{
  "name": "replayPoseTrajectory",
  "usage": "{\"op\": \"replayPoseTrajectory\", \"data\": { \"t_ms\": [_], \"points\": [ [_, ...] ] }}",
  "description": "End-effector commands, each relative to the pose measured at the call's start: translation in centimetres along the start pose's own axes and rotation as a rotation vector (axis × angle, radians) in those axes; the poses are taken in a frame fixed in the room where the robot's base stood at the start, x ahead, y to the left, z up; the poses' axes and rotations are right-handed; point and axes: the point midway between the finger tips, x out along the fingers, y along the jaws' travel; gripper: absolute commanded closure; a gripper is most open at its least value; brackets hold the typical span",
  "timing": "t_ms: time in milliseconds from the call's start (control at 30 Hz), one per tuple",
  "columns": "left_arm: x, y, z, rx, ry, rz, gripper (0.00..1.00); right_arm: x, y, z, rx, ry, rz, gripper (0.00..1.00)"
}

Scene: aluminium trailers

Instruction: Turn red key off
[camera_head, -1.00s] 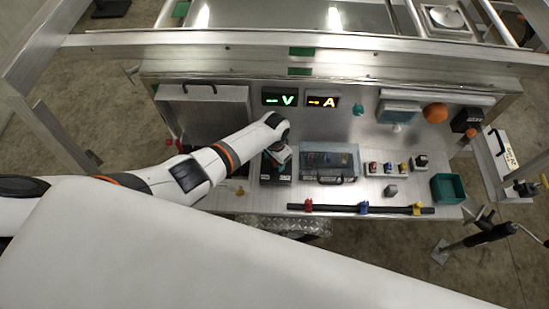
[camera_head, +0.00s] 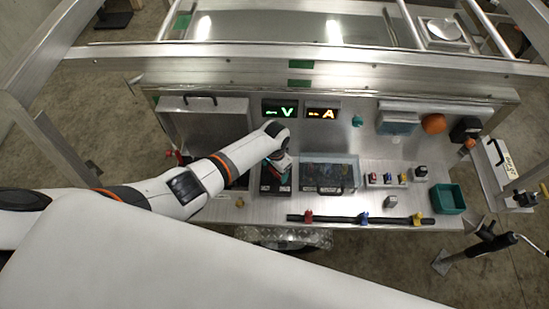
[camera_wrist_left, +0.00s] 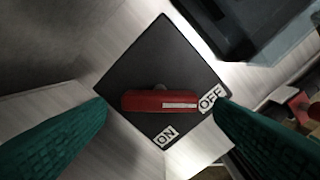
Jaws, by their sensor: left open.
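In the left wrist view a red key (camera_wrist_left: 140,101) lies across a black square plate (camera_wrist_left: 158,55) with white ON and OFF labels. The white-striped end of the key points right, close to the OFF label (camera_wrist_left: 210,97). My left gripper (camera_wrist_left: 161,106) is open, with one teal finger on each side of the key. I cannot tell whether either finger touches it. In the head view my left gripper (camera_head: 281,164) is over a black box (camera_head: 275,187) on the bench; the key is hidden there. My right gripper is not in view.
A clear-lidded case (camera_head: 328,172) stands close to the right of the black box. Small coloured items, a green bin (camera_head: 448,198) and a black bar (camera_head: 350,219) with coloured clamps are farther right and in front. Lit V and A displays (camera_head: 280,109) are behind.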

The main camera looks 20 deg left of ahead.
Motion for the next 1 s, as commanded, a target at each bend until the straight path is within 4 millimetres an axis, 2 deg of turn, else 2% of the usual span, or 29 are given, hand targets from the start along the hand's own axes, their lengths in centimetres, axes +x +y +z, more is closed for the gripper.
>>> {"op": "replayPoseTrajectory", "data": {
  "t_ms": [200, 500, 700, 1000],
  "points": [
    [-4.1, 0.1, 0.0, 0.001, -0.005, 0.002, 0.24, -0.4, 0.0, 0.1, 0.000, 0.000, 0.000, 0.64],
    [-9.2, 0.1, 0.0, -0.001, -0.004, 0.002, 0.24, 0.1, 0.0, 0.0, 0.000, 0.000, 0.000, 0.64],
    [-10.7, 0.0, 0.0, -0.001, -0.001, 0.001, 0.24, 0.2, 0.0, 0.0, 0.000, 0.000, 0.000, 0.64],
    [-10.8, 0.0, 0.0, -0.002, -0.001, 0.001, 0.24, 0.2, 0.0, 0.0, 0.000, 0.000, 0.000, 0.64]
  ]
}}
